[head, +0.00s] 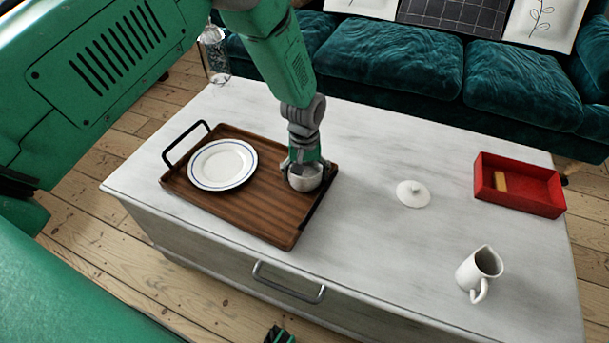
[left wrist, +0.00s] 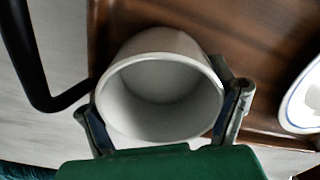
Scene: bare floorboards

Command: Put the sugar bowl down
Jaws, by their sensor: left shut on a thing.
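The white sugar bowl (head: 306,184) is upright at the right end of the brown wooden tray (head: 237,210). My left gripper (head: 306,169) comes down from above and is shut on the bowl, one finger on each side. In the left wrist view the bowl (left wrist: 160,98) shows its open top and empty inside, between the fingers of the left gripper (left wrist: 165,100). I cannot tell whether its base touches the tray. A small green and black part at the bottom edge of the head view (head: 280,336) may be my right gripper; its fingers cannot be made out.
A blue-rimmed white plate (head: 222,164) lies on the tray's left half. A white lid (head: 413,194), a red box (head: 519,186) and a white jug (head: 478,270) stand on the pale table (head: 390,245). Black handles rise at the tray's ends. A glass vessel (head: 215,55) stands behind.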

